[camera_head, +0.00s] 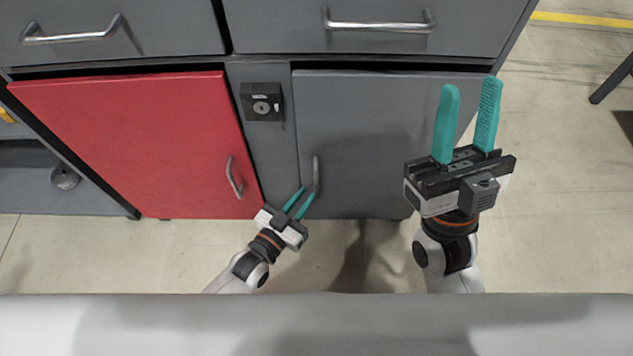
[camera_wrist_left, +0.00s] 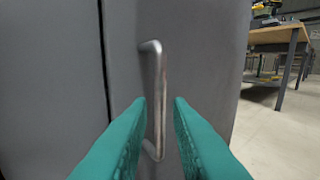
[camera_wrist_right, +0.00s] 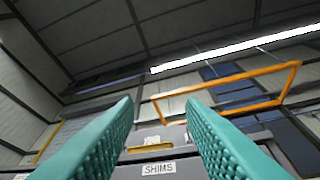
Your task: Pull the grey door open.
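The grey door (camera_head: 378,135) is the lower right door of the cabinet and looks shut. Its vertical metal bar handle (camera_head: 316,174) is near its left edge. My left gripper (camera_head: 303,193) is at the handle's lower part, with its teal fingers apart. In the left wrist view the handle (camera_wrist_left: 157,95) stands upright between the two open fingertips (camera_wrist_left: 160,102), with space on either side. Whether the fingers reach around the bar is hard to tell. My right gripper (camera_head: 468,88) is open and empty, raised in front of the grey door's right side, fingers pointing up.
A red door (camera_head: 135,135) with its own handle (camera_head: 234,178) is left of the grey door. A black lock (camera_head: 262,102) sits between them. Grey drawers with handles (camera_head: 378,25) are above. A "SHIMS" label (camera_wrist_right: 158,169) shows in the right wrist view.

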